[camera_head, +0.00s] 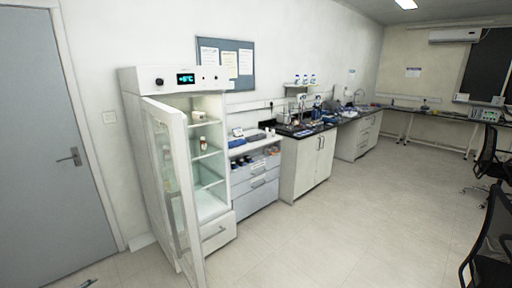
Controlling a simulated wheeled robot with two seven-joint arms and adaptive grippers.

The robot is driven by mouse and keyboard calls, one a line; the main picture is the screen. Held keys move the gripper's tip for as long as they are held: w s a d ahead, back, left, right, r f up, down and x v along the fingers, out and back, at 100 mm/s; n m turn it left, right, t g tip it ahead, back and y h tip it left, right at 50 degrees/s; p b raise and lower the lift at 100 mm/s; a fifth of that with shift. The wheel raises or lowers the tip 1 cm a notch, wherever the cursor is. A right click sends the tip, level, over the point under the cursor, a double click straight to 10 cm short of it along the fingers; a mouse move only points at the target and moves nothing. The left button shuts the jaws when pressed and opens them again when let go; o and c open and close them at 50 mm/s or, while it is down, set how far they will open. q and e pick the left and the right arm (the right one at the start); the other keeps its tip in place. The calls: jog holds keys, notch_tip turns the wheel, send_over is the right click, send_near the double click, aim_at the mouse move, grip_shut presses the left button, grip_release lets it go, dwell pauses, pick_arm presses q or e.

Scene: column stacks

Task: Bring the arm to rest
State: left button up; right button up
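At the bottom edge, left of the glass-door cabinet, a small grey and dark part pokes into view. It looks like the tip of my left gripper (88,284), but too little shows to tell whether it is open or shut. The rest of that arm is out of view. My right gripper and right arm are not in view. No held object is visible.
A white cabinet (218,148) with a lit display stands with its glass door (175,190) swung open toward me. Bottles (203,143) sit on its shelves. Drawers and counters (308,165) run along the wall. Black chairs (492,240) stand at right. The middle floor (340,235) is clear.

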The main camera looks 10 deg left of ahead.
pick_arm(q)
jog(key=s+f+n+g+y, duration=0.15)
jog(key=s+f+g, duration=0.25)
jog(key=s+f, duration=1.05)
jog(key=s+d+f+n+g, duration=0.2)
jog(key=s+d+f+g, duration=0.1)
jog(key=s+d+f, duration=0.8)
jog(key=s+d+f+h, duration=0.1)
jog(key=s+d+f, duration=0.2)
jog(key=d, duration=0.3)
jog(key=s+d+f+g+h, duration=0.1)
jog(key=s+d+f, duration=0.3)
jog(key=d, duration=0.2)
jog(key=s+d+f+h, duration=0.1)
jog(key=s+d+f, duration=0.2)
jog(key=d, duration=0.3)
jog(key=s+d+f+n+h, duration=0.1)
jog(key=s+d, duration=0.1)
jog(key=d, duration=0.8)
jog(key=s+d+f+g+h, duration=0.1)
jog(key=s+d+f, duration=0.1)
jog(key=d, duration=0.9)
jog(key=shift+d+f+n, duration=0.25)
jog(key=shift+d+n, duration=0.05)
jog(key=shift+n, duration=0.05)
jog(key=shift+h, duration=0.25)
